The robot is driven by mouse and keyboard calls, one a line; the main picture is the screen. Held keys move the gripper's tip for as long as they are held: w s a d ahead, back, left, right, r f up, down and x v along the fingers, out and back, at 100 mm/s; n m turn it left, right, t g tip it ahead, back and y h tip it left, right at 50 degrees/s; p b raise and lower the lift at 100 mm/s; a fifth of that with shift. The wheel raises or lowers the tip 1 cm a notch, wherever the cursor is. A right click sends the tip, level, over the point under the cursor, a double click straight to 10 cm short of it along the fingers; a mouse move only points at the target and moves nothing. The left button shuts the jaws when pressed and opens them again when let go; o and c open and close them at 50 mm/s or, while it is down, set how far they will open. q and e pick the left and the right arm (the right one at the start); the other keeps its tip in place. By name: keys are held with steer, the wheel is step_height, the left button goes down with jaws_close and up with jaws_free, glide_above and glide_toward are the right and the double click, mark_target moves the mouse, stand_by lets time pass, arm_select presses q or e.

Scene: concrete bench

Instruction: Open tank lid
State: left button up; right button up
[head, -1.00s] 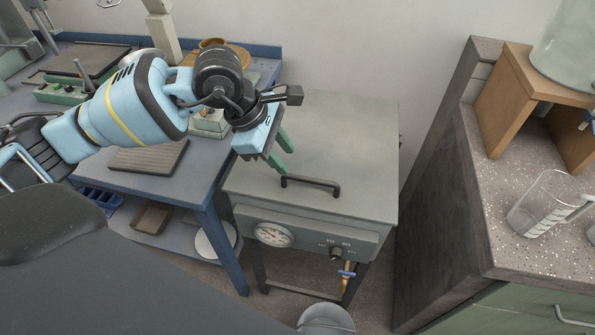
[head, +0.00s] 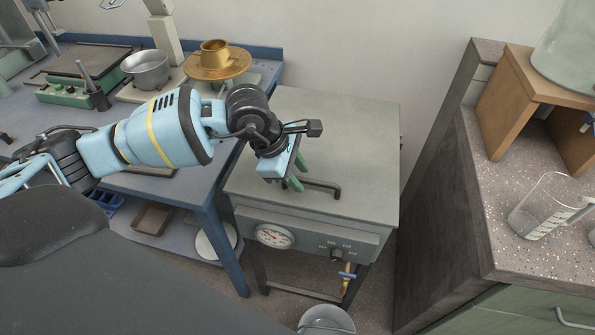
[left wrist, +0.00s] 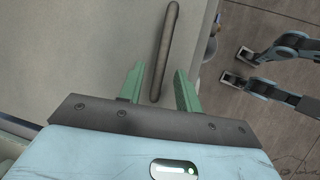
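The tank is a grey metal box (head: 300,228) on legs, with a flat lid (head: 352,135) lying closed on top. A dark bar handle (head: 325,185) stands near the lid's front edge; it also shows in the left wrist view (left wrist: 168,45). My left gripper (head: 300,173) is over the handle's left end in the head view and hides part of it. Its two green fingers are apart (left wrist: 158,84), with the handle's bar showing between them in the left wrist view. Neither finger appears to press on the bar. My right gripper is not in view.
A speckled counter (head: 500,215) at right holds a beaker (head: 546,207).

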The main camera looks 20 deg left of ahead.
arm_select(q)
steer(key=shift+c, duration=0.4)
jaws_close()
steer(key=shift+r, duration=0.1)
